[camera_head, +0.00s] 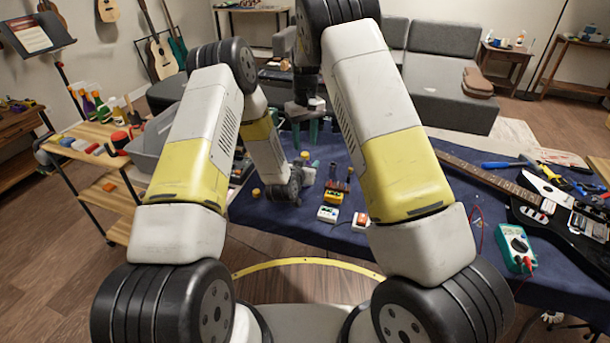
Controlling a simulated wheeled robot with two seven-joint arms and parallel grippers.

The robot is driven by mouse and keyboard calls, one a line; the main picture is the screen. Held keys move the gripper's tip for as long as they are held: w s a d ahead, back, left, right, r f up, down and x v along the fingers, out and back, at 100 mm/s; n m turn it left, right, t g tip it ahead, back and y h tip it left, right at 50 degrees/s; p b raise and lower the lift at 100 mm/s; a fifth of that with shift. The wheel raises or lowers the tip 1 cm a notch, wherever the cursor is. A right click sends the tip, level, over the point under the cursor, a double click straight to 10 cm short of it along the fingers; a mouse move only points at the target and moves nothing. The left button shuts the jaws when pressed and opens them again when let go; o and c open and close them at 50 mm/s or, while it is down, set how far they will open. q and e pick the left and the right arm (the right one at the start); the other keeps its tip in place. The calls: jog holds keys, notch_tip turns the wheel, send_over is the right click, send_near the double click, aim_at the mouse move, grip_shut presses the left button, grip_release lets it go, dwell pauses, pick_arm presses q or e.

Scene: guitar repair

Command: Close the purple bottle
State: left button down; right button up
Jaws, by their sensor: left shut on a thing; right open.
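My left gripper (308,175) is low over the blue-covered table, pointing right. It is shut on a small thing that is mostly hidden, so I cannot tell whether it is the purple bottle. A small yellow cap-like piece (305,155) shows just above this gripper. My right gripper (305,132) points down above it, with its teal fingers apart and empty. I cannot make out a purple bottle clearly.
Small dark upright items (340,177) stand right of my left gripper, by a yellow pedal (333,197) and a white pedal (328,214). A black guitar (560,228), tools and a green multimeter (515,248) fill the right side. A grey bin (150,145) stands at left.

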aim_at(305, 153)
jog(key=shift+f, duration=2.15)
grip_shut()
jog(key=shift+o, duration=0.9)
grip_release()
notch_tip(305, 153, up, 12)
